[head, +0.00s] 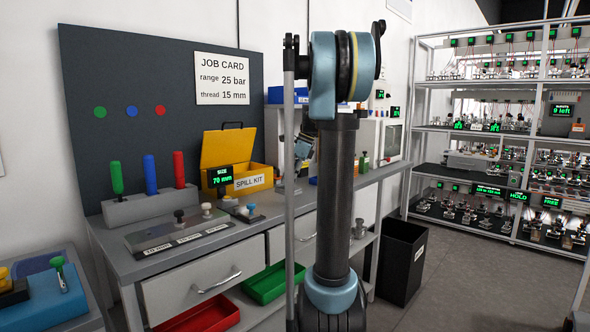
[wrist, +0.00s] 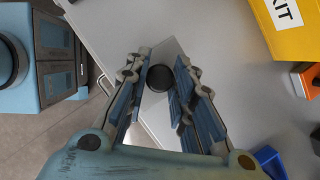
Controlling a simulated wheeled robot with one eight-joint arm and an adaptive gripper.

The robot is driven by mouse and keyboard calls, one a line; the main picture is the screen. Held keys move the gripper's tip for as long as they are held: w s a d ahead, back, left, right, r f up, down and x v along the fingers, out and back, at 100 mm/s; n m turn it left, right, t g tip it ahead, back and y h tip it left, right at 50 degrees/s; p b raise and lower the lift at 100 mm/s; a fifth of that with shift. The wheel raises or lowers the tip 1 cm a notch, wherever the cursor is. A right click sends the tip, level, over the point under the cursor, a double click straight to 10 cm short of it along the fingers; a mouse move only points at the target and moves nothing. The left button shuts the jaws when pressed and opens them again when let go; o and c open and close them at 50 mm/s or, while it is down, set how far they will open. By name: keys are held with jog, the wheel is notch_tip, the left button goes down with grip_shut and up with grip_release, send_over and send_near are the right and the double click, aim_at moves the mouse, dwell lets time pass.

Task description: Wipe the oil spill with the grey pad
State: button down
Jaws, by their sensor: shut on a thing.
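In the wrist view my gripper (wrist: 160,78) has its fingers closed on either side of a round black knob (wrist: 159,78). The knob stands on a flat grey pad (wrist: 168,48), partly covered by the fingers, over the pale grey bench top (wrist: 225,55). I cannot tell whether the pad touches the bench. In the head view my arm stands in front and hides the fingertips and the pad. I cannot make out an oil spill in either view.
The yellow spill kit box (head: 263,178) stands open at the back of the bench, its edge near my gripper in the wrist view (wrist: 290,38). A rack of coloured handles (head: 150,200) and small knobbed pieces stand left. A black bin (head: 402,262) is beside the bench.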

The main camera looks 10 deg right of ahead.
jog(key=shift+r, duration=2.05)
